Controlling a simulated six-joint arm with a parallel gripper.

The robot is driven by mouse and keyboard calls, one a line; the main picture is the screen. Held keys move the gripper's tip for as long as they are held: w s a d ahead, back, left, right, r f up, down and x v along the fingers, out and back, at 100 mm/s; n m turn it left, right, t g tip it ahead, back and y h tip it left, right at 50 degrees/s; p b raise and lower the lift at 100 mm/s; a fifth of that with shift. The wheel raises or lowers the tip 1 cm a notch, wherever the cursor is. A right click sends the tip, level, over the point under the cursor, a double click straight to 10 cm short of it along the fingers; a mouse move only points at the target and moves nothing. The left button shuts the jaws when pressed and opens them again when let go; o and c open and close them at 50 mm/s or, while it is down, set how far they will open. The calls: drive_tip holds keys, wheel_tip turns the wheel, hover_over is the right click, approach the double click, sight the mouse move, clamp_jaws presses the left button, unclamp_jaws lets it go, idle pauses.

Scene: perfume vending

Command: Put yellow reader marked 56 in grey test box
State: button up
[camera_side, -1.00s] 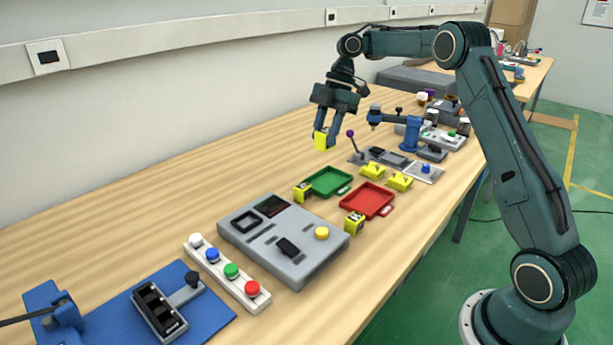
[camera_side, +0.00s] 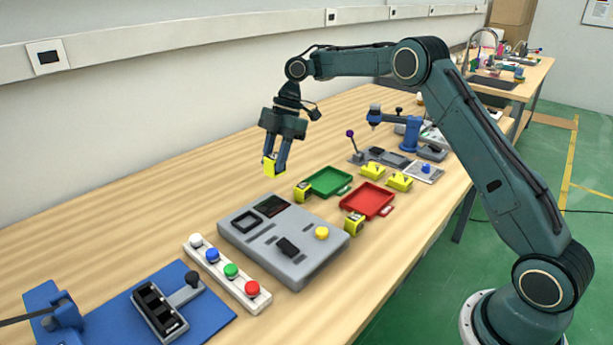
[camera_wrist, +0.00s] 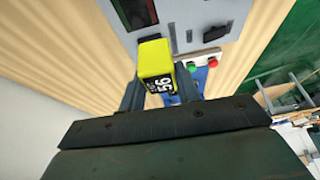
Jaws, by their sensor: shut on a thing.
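The yellow reader marked 56 (camera_wrist: 156,65) is between the fingers of my gripper (camera_side: 276,162), which is shut on it. In the side view the yellow reader (camera_side: 272,166) hangs in the air beyond the back edge of the grey test box. The grey test box (camera_side: 300,266) lies on the table with a square dark-framed socket, a dark display, a black switch and a yellow button. In the wrist view the grey test box (camera_wrist: 215,12) shows in part at the top, below the reader. The fingertips are partly hidden by the reader.
A white strip with coloured buttons (camera_side: 240,282) lies left of the box, and a blue fixture (camera_side: 207,319) further left.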

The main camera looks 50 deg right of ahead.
drive_tip(key=w+a+f, duration=0.2)
drive_tip(key=a+f, duration=0.1)
drive_tip(key=a, duration=0.5)
drive_tip(key=shift+w+a+f, duration=0.15)
drive_tip(key=shift+a+f, duration=0.05)
drive_tip(key=shift+a, duration=0.05)
drive_tip(key=shift+f, duration=0.1)
drive_tip(key=shift+f, duration=3.1)
drive_tip(key=shift+f, duration=0.85)
idle(0.3)
drive_tip(key=o, duration=1.6)
drive_tip(key=shift+r, duration=0.1)
drive_tip(key=shift+r, duration=3.4)
